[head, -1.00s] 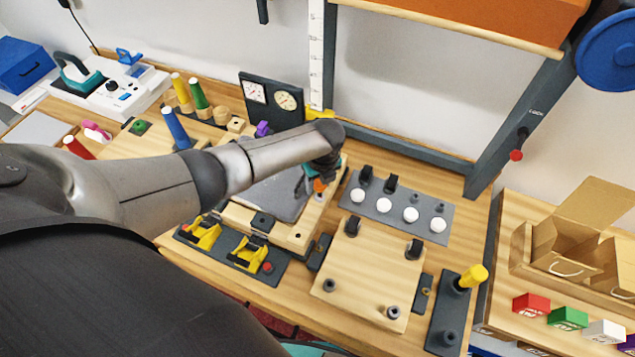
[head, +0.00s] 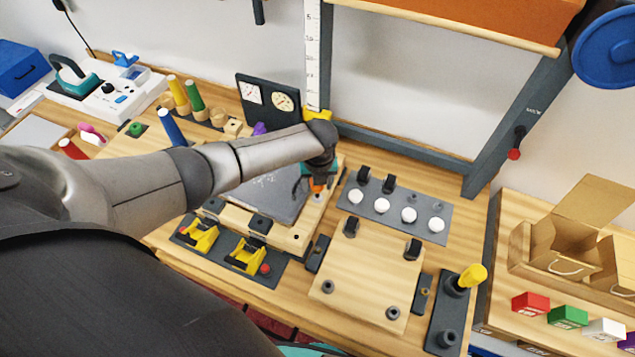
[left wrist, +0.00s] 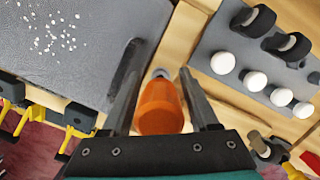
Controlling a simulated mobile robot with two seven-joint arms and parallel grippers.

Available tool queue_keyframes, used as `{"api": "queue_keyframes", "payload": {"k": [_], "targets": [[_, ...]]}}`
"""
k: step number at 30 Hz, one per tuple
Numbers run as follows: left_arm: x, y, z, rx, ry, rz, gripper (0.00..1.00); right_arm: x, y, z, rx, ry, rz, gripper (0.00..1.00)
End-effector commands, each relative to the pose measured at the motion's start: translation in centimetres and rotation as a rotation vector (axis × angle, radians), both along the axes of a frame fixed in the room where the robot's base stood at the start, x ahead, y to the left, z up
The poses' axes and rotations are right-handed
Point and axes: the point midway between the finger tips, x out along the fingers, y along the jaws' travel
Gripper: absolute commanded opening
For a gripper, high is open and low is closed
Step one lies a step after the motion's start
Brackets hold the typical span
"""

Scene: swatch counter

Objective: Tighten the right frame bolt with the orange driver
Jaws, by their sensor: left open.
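The orange driver (head: 317,184) is at the right side of a wooden frame (head: 308,222) around a dark grey panel (head: 262,196). In the left wrist view the driver's orange handle (left wrist: 160,108) lies between the two fingers of my left gripper (left wrist: 160,92), with gaps at its sides. My left gripper (head: 310,183) is open around the driver in the head view. A small grey end piece (left wrist: 160,74) shows beyond the handle. The right frame bolt cannot be told apart at the driver. My right gripper is not in view.
Yellow toggle clamps (head: 246,257) stand at the frame's front. A grey plate with white knobs (head: 382,205) is close to the right. A wooden board with black posts (head: 364,275) and a yellow-handled tool (head: 470,276) lie further right. A gauge panel (head: 268,100) stands behind.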

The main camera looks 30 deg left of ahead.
Motion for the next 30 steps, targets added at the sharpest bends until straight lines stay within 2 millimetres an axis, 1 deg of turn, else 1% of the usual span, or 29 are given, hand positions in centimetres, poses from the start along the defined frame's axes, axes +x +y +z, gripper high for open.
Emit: {"api": "queue_keyframes", "payload": {"k": [4,14,27,30], "targets": [[-0.12,-0.08,0.12,-0.001,0.002,0.127,0.61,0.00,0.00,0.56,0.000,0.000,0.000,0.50],[-0.40,0.11,-0.03,-0.001,0.003,0.548,0.61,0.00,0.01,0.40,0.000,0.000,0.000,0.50],[-0.74,0.37,0.01,0.000,0.002,1.146,0.61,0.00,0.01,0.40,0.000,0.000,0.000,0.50],[-0.83,0.41,0.00,0.000,0.002,1.245,0.61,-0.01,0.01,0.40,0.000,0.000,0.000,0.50]]}}
